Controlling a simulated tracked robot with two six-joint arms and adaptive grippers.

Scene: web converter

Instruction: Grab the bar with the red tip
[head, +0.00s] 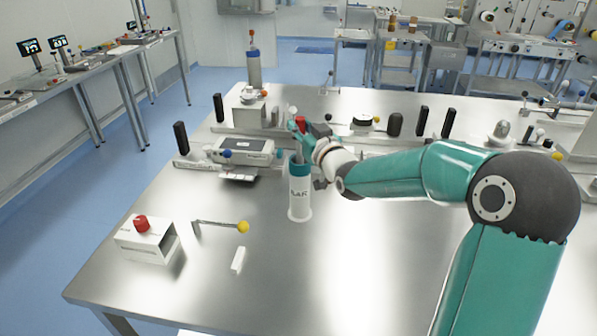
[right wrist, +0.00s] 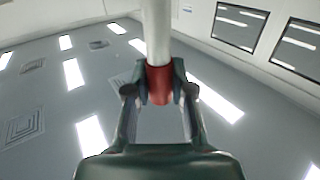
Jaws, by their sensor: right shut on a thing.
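The bar with the red tip shows in the right wrist view as a pale rod (right wrist: 157,30) ending in a red tip (right wrist: 159,84) between my fingertips. My right gripper (right wrist: 160,95) is shut on it at the red tip. In the head view the red tip (head: 300,121) shows at my right gripper (head: 307,130), above a white cylindrical holder (head: 299,203) with a teal band and dark lettering. The bar's lower part is mostly hidden by the holder and gripper, so I cannot tell whether it is still inside. My left gripper is not in view.
A grey device (head: 246,147) stands close left of the holder. A white box with a red button (head: 142,222), a lever with a yellow knob (head: 243,227) and a small white block (head: 238,260) lie at front left. The table's front middle is clear.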

